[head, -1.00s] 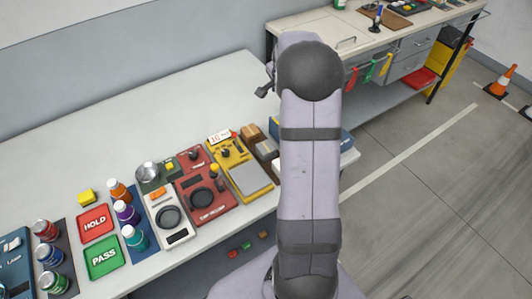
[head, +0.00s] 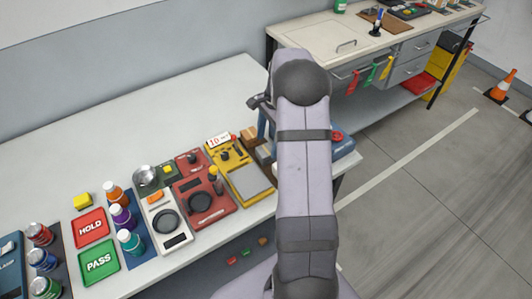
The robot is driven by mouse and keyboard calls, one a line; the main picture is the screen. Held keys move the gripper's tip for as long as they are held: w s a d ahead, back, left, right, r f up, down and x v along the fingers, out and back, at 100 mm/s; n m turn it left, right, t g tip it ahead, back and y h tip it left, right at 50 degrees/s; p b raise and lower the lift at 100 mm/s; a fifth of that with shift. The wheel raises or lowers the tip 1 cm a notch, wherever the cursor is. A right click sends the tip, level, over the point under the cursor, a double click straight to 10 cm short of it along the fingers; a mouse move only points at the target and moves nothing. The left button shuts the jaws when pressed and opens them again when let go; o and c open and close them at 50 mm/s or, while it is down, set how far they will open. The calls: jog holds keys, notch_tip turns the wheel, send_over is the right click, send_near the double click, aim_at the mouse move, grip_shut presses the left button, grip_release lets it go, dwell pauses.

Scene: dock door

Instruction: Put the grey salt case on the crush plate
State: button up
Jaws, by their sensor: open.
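The yellow press (head: 222,143) stands near the bench's front right, with a flat grey crush plate (head: 250,181) on it. The plate is bare. Small box-like cases stand just behind and right of it: a brown one (head: 248,136) and a greyer one (head: 263,153), which looks like the grey salt case, partly hidden by my arm. My gripper (head: 258,101) shows only as a small dark part left of my arm, above and behind the cases. It is open, apart from the cases, and mostly hidden by the arm.
A blue device (head: 343,147) with a red button is right of my arm. The bench's back is clear.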

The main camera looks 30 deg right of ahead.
aim_at(266, 150)
jog(key=shift+w+a+f+p, duration=0.15)
jog(key=shift+f+p, duration=0.5)
jog(key=shift+f, duration=0.7)
jog(key=shift+a+f+p, duration=0.2)
jog(key=shift+f+p, duration=0.45)
jog(key=shift+f, duration=0.65)
jog(key=c, duration=1.3)
jog(key=shift+r, duration=0.1)
notch_tip(266, 150, up, 10)
jog(key=b, duration=0.3)
jog(key=s+d+r, duration=0.2)
jog(key=s+d, duration=0.5)
jog(key=d, duration=0.4)
jog(key=shift+s+d+r+n, duration=0.15)
jog(key=shift+s+d+n, duration=0.15)
jog(key=shift+d, duration=0.1)
